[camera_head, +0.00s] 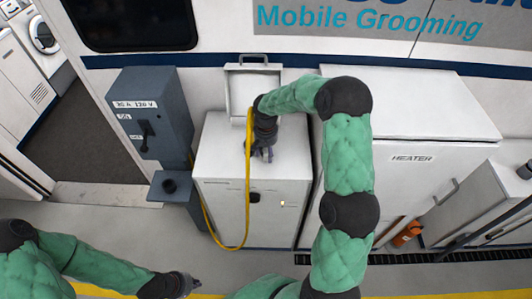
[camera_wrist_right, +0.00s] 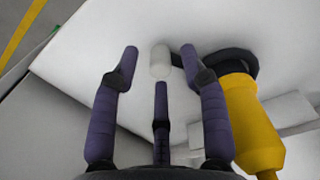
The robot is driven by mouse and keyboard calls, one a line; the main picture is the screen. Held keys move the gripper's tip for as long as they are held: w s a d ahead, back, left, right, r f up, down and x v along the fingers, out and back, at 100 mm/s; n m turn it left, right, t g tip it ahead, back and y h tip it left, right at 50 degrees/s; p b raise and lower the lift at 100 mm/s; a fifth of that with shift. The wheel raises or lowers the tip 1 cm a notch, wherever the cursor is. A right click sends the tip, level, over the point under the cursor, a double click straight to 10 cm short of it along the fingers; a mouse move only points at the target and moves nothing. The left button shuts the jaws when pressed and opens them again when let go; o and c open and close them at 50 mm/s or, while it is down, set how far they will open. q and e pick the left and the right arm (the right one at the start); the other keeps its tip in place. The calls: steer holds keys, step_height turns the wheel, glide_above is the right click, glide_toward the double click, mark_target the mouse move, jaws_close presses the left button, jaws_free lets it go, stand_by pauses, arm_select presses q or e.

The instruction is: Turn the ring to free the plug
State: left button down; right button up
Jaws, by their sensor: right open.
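The yellow plug (camera_wrist_right: 248,125) shows at the right of the right wrist view, seated against a black ring (camera_wrist_right: 245,62) at the white cabinet. A dark arm runs left from the ring to a pale, rounded knob (camera_wrist_right: 160,62). My right gripper (camera_head: 262,154) is over the white cabinet (camera_head: 222,160) in the head view. In the right wrist view its purple fingers (camera_wrist_right: 160,68) are open around the knob's near side; contact cannot be told. In the head view my arm hides the plug and ring. My left gripper (camera_head: 190,284) is low at the left, away from the cabinet, its opening unclear.
A yellow cable (camera_head: 247,185) hangs down the cabinet front and loops towards the blue-grey switch box (camera_head: 150,120). A raised lid (camera_head: 254,85) stands behind my right gripper. The white heater cabinet (camera_head: 420,110) is to the right. Open floor lies in front.

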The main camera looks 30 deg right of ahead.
steer(key=shift+f, duration=0.35)
jaws_close()
